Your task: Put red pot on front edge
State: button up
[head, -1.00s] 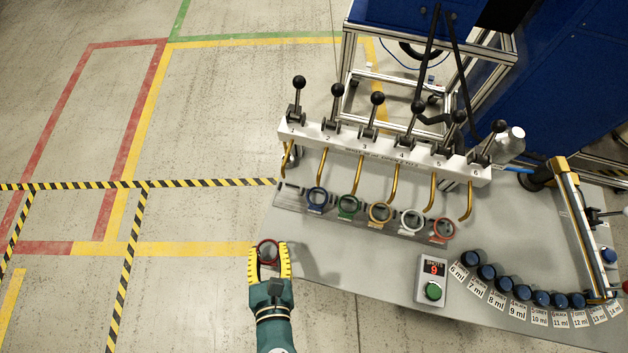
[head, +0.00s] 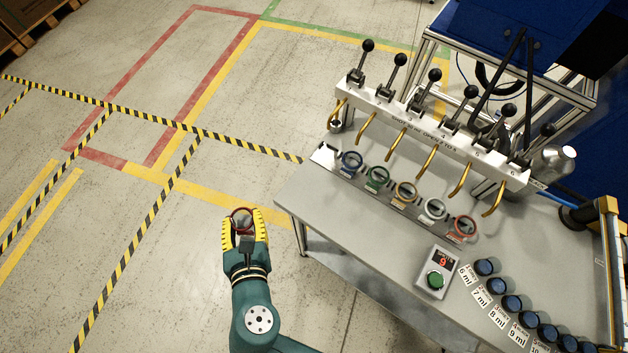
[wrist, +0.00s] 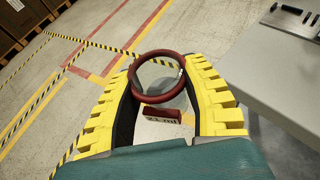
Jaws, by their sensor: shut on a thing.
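My gripper (head: 245,228) is shut on a pot with a dark red rim (head: 241,214). In the wrist view, the red pot (wrist: 158,98) is clear-walled and sits between the yellow fingers with a "21 ml" label facing me. It is held off the table, over the floor to the left of the grey table (head: 318,205). The table's front edge runs from its left corner down to the right. In the wrist view the table (wrist: 275,75) is at the right, apart from the gripper.
A rack along the table holds blue (head: 352,161), green (head: 377,178), orange (head: 405,193), white (head: 433,208) and lighter red (head: 464,227) rimmed pots under brass spouts. A counter box (head: 437,271) reads 9. Several dark blue-topped pots (head: 512,302) stand at right. The table's front-left strip is clear.

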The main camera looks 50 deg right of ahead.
jog(key=s+d+r+m+g+h+b, duration=0.1)
jog(key=s+d+r+m+g+h, duration=0.15)
jog(key=d, duration=0.45)
jog(key=s+d+r+m+g+h+b, duration=0.2)
jog(key=d+r+m+g, duration=0.15)
jog(key=d, duration=0.45)
jog(key=shift+m, duration=0.4)
notch_tip(320, 180, down, 11)
jog(key=b, duration=0.4)
jog(key=shift+w+a, duration=0.1)
jog(key=shift+r, duration=0.1)
jog(key=o, duration=1.1)
